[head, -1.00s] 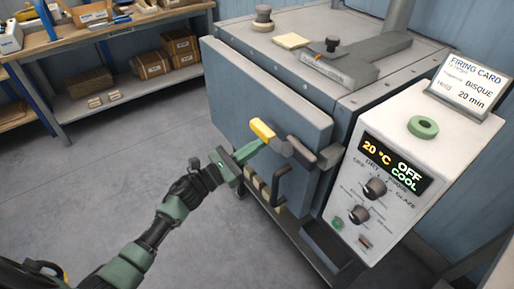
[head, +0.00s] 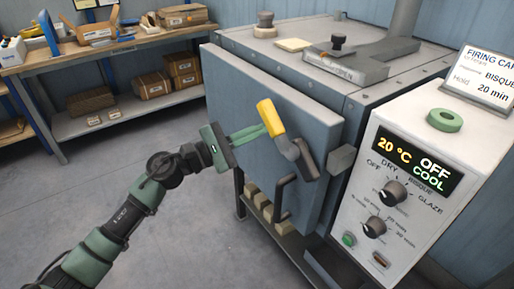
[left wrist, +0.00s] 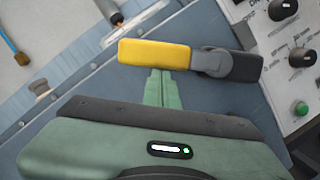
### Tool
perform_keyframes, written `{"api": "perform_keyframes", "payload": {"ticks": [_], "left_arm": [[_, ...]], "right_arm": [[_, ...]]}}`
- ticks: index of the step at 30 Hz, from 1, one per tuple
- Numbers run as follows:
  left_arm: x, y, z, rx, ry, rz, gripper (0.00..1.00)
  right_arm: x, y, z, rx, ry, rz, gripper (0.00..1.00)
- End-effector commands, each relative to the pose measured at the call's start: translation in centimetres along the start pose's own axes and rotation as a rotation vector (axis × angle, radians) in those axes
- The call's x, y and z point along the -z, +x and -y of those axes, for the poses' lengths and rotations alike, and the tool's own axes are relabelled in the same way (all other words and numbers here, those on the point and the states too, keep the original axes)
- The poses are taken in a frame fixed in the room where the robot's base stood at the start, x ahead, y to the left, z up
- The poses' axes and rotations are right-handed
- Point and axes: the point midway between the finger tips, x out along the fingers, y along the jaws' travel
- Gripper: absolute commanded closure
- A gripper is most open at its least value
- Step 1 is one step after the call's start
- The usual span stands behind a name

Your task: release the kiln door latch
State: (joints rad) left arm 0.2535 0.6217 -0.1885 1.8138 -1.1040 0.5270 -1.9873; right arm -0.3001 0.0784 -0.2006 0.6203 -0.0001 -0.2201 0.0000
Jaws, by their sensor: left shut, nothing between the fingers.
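The kiln door (head: 235,115) is a blue-grey panel on the front of the kiln. Its latch has a yellow handle (head: 270,118), a grey pivot (head: 284,147) and a dark end (head: 306,161). The latch slants steeply, yellow end up, and its dark end looks clear of the grey catch block (head: 342,159) on the kiln body. My left gripper (head: 263,130) is shut and empty, its green fingertips against or just beside the left side of the yellow handle. In the left wrist view the yellow handle (left wrist: 153,52) lies right ahead of the fingertips (left wrist: 160,76).
A black door pull (head: 279,197) stands out below the latch. The control box (head: 365,215) is on the right, its display reading 20 °C, OFF, COOL. A shelf bench (head: 120,50) with boxes stands behind on the left. The floor left of the kiln is clear.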

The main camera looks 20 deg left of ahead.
Motion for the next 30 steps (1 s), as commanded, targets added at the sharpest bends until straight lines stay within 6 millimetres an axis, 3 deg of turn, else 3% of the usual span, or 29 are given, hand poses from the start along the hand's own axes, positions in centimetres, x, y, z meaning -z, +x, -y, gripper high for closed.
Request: {"api": "perform_keyframes", "payload": {"ticks": [3,15,30], "left_arm": [[-0.7,0.2,-0.2,0.020,0.077,0.004,1.00],[-2.5,0.7,-0.8,0.017,0.066,0.003,1.00],[-3.0,0.8,-0.8,0.016,0.063,0.004,1.00]], "right_arm": [[-0.1,1.1,0.0,0.000,0.000,0.000,0.64],[-0.2,1.7,-0.1,-0.001,0.000,0.000,0.64],[-0.2,1.8,-0.2,-0.003,0.000,0.001,0.64]]}}
